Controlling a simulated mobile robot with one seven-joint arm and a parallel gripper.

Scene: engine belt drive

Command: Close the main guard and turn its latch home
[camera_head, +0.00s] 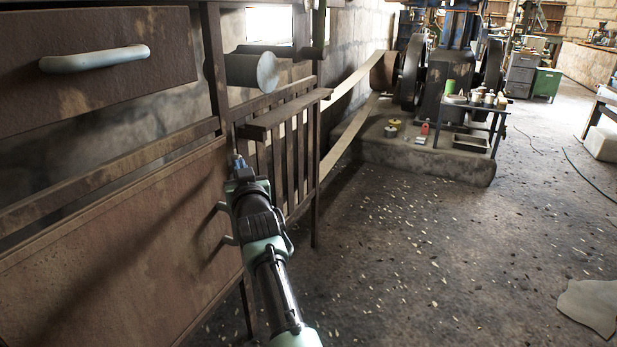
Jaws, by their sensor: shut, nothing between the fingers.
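A slatted brown guard (290,145) stands right of the brown frame, in front of the wall and the belt. A flat ledge (285,112) runs along its top. My gripper (239,162) is shut and empty, its tips at the guard's left end beside the frame post. I cannot tell whether the tips touch anything. I cannot make out the latch or tell whether the guard is fully closed.
A drawer with a pale handle (95,58) is at upper left. A round-ended roller (255,70) juts out above the guard. A pale belt (352,80) runs back to the engine wheels (410,70). A small table (475,110) stands before the engine. The floor at right is mostly open.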

